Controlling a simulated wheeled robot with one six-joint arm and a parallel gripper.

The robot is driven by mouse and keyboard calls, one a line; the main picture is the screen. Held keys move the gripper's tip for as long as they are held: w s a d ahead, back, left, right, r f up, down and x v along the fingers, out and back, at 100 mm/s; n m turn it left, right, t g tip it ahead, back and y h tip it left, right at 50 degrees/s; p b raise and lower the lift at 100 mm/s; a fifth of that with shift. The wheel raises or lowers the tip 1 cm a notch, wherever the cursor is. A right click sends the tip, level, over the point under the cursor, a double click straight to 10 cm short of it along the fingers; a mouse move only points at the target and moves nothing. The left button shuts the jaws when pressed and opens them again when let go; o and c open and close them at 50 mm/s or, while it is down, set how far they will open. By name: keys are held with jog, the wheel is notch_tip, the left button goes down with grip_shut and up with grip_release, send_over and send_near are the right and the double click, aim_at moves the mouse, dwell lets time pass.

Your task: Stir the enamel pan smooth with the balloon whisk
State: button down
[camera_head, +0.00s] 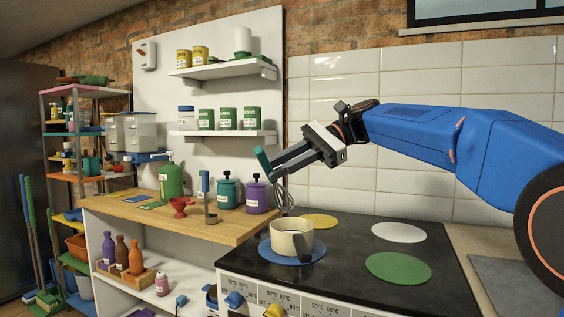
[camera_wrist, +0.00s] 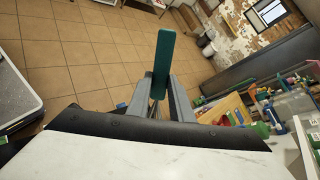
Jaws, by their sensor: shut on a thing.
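The cream enamel pan (camera_head: 284,245) stands on the blue disc (camera_head: 267,253) at the front left of the black hob, its dark handle pointing to the front. My gripper (camera_head: 277,168) is shut on the balloon whisk, whose teal handle (camera_head: 262,160) sticks up past the fingers. The whisk's wire head (camera_head: 283,200) hangs down above the pan's back left rim and looks clear of it. In the wrist view the teal handle (camera_wrist: 163,60) stands between the two grey fingers of my gripper (camera_wrist: 160,95); the wire head is hidden there. The pan's contents cannot be made out.
Yellow (camera_head: 320,221), white (camera_head: 398,232) and green (camera_head: 398,268) discs lie on the hob (camera_head: 345,265), otherwise bare. A wooden counter (camera_head: 150,212) at left holds a purple canister (camera_head: 257,197), a teal canister (camera_head: 229,192), a green bottle (camera_head: 171,182) and a red funnel (camera_head: 181,206).

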aim_at(287, 196)
jog(key=shift+w+d+f, duration=0.25)
jog(key=shift+w+f, duration=0.5)
jog(key=shift+f, duration=0.6)
jog(key=shift+w+d+f, duration=0.3)
jog(key=shift+w+f, duration=0.45)
jog(key=shift+f, duration=0.55)
jog(key=shift+w+d+f, duration=0.25)
jog(key=shift+w+f, duration=0.5)
jog(key=shift+f, duration=0.6)
